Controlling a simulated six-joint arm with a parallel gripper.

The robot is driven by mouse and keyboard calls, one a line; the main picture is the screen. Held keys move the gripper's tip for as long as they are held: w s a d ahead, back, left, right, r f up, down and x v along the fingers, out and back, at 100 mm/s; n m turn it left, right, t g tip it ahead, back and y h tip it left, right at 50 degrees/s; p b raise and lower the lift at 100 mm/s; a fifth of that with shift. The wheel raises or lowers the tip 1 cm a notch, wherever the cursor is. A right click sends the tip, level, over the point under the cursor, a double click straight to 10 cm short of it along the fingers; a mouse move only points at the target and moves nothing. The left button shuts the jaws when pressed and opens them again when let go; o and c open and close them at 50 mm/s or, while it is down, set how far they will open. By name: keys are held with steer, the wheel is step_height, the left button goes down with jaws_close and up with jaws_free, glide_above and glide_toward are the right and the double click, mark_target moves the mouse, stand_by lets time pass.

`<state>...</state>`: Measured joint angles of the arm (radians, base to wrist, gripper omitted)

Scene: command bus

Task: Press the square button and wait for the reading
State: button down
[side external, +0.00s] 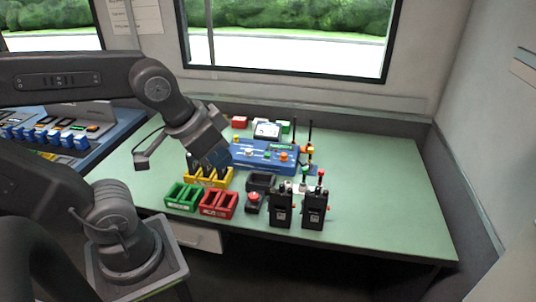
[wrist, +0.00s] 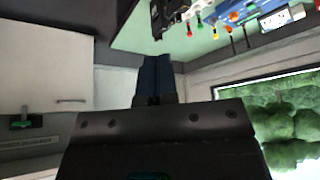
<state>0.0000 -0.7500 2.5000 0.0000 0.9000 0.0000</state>
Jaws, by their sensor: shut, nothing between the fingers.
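A blue control panel (side external: 262,167) stands at mid-table with small coloured buttons, among them a white one (side external: 249,153) and an orange one (side external: 283,156). Which one is square is too small to tell. A white-faced meter (side external: 267,130) stands behind the panel; it also shows in the wrist view (wrist: 283,17), its reading illegible. My gripper (side external: 217,159) appears above and left of the panel in the side view, touching nothing that I can make out. In the wrist view, its dark fingers (wrist: 154,62) are together and empty, with the table's objects off to the upper right.
A yellow tray (side external: 217,181), green tray (side external: 183,197) and red tray (side external: 219,206) stand at the front left. A red push button (side external: 254,197) and two black radios (side external: 281,208) with upright antennas stand at the front. The table's right side (side external: 385,190) is clear.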

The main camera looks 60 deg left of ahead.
stand_by(0.4)
steer(key=w+a+n+h, duration=0.1)
steer(key=w+n+h, duration=0.2)
steer(key=w+n, duration=0.65)
steer(key=n+t+y, duration=0.2)
steer(key=n+t, duration=0.1)
steer(key=n, duration=1.3)
glide_above(267, 155)
step_height(267, 155, down, 14)
steer(key=r, duration=0.1)
steer(key=shift+w+a+f, duration=0.1)
steer(key=shift+f, duration=0.1)
steer(key=shift+f, duration=0.15)
steer(key=shift+f, duration=4.25)
